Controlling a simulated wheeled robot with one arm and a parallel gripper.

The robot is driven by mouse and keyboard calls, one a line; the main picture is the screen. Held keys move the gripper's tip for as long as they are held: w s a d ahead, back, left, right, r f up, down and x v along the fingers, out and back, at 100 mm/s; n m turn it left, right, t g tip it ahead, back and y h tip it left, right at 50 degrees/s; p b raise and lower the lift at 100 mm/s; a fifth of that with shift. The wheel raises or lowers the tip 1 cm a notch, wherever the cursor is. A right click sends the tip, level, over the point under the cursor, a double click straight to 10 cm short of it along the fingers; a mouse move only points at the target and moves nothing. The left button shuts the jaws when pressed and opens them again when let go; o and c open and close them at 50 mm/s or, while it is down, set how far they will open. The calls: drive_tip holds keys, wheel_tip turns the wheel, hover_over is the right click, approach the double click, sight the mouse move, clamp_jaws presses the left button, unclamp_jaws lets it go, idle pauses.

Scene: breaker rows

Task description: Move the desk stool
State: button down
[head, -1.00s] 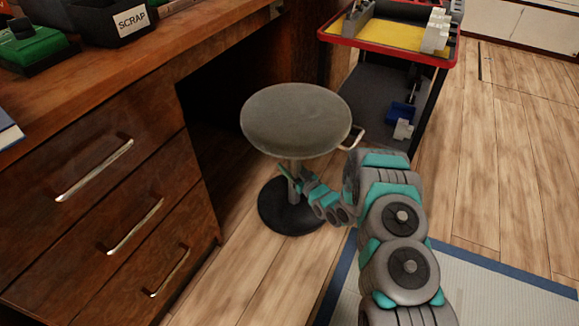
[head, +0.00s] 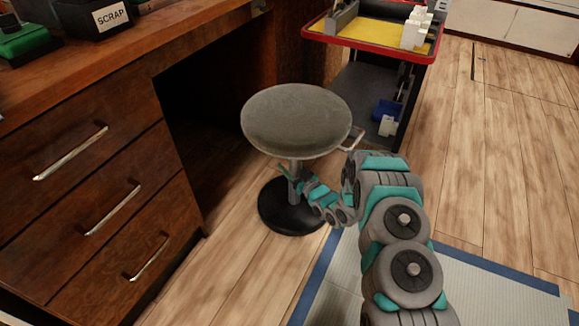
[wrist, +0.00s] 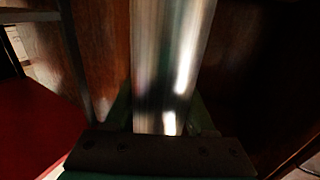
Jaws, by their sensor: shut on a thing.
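The desk stool has a round grey seat (head: 297,120), a metal post and a round black base (head: 278,212). It stands upright in front of the desk's dark knee opening. My gripper (head: 292,181) is at the post, below the seat, and is shut on it. In the wrist view the shiny post (wrist: 170,60) rises between the jaws (wrist: 160,118). Part of the base and the post's lower end are hidden behind my gripper.
The wooden desk (head: 75,170) with drawers is on the left. A cart with a red-rimmed tray (head: 372,46) stands close behind the stool. A pale mat with blue edging (head: 500,275) lies at the lower right. Wood floor is clear at right.

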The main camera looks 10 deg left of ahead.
drive_tip(key=shift+d, duration=0.1)
drive_tip(key=shift+c, duration=0.8)
unclamp_jaws()
drive_tip(key=v, duration=0.7)
drive_tip(key=shift+s+d+p, duration=0.2)
drive_tip(key=shift+s+p, duration=0.1)
